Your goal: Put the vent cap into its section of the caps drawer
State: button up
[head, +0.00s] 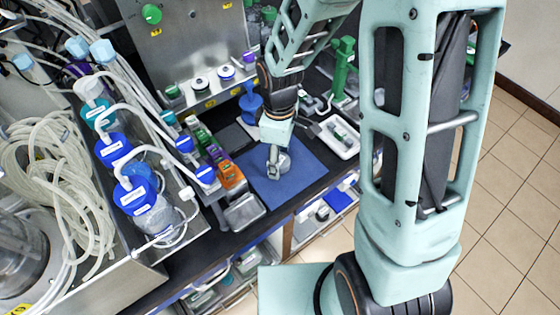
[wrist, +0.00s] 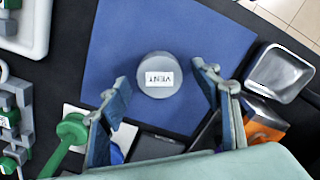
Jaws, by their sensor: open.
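The vent cap (wrist: 154,88) is a round grey cap with a white label reading VENT, shown upside down in the wrist view. It sits on the blue mat (wrist: 215,35). My gripper (wrist: 160,82) is open, with one finger on each side of the cap; I cannot tell how far above the mat the fingertips are. In the head view my gripper (head: 274,153) is over the mat (head: 302,160), at the grey cap (head: 280,168), partly covering it. An open drawer (head: 345,203) below the bench front holds round pieces; I cannot read its section labels.
An orange block (wrist: 262,122) and a metal tray (wrist: 280,75) stand right of the mat in the wrist view. A white tray (head: 340,137) lies behind the mat in the head view. Tubed bottles with blue caps (head: 113,150) crowd the left. A lower drawer (head: 245,262) holds several pieces.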

jog(key=shift+c, duration=0.3)
jog(key=c, duration=0.9)
jog(key=shift+r, duration=0.15)
jog(key=shift+c, duration=0.2)
